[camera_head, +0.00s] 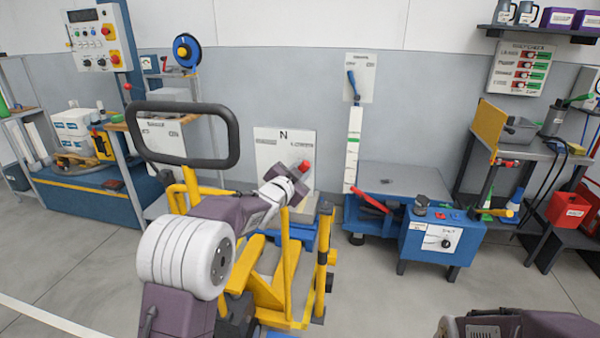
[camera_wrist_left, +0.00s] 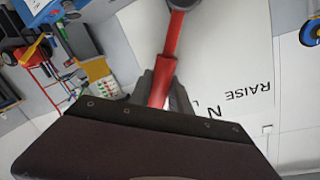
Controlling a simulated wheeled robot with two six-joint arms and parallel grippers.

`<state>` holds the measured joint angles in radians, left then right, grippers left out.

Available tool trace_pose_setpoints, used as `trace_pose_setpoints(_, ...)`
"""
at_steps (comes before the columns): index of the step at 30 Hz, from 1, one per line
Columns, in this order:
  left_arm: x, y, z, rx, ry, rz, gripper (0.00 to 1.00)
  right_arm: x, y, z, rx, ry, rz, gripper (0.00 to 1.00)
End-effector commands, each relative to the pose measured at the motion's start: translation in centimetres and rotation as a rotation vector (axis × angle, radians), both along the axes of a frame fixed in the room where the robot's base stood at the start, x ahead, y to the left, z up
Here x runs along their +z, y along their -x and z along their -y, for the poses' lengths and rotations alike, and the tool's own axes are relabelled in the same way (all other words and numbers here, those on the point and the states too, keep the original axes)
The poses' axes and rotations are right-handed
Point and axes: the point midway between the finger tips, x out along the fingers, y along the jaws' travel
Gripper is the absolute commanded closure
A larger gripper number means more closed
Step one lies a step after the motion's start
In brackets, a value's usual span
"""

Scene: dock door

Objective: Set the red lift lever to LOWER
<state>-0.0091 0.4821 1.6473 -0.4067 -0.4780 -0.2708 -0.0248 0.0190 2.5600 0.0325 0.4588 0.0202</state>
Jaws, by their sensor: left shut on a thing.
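The red lift lever (camera_wrist_left: 170,60) shows in the left wrist view, running from a grey pivot at the top down between my fingers. Its red end also shows in the head view (camera_head: 305,166). My left gripper (camera_wrist_left: 161,88) is shut on the lever's red grip. It also shows in the head view (camera_head: 292,178). The white lever panel (camera_head: 270,150) bears an N at its top. In the wrist view, RAISE is right of the N and the lever lies to its left. Lettering there is mostly hidden by my gripper. My right gripper is out of view.
A yellow pallet truck (camera_head: 265,290) with a dark loop handle (camera_head: 185,107) stands close to my left arm. A blue lift table (camera_head: 405,183) with a red pedal bar is right of the panel. A grey workbench (camera_head: 525,150) is farther right. Open floor lies in front.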

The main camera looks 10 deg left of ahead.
Motion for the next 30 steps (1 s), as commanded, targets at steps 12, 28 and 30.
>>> trace_pose_setpoints(12,-0.2,0.0,0.1,-0.003,-0.004,-0.003,0.55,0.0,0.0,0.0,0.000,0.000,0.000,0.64)
trace_pose_setpoints(28,0.5,4.3,-0.8,0.000,-0.003,-0.002,0.55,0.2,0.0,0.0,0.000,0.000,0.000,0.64)
trace_pose_setpoints(30,0.7,5.7,-1.1,-0.001,-0.003,-0.002,0.55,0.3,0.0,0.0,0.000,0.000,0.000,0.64)
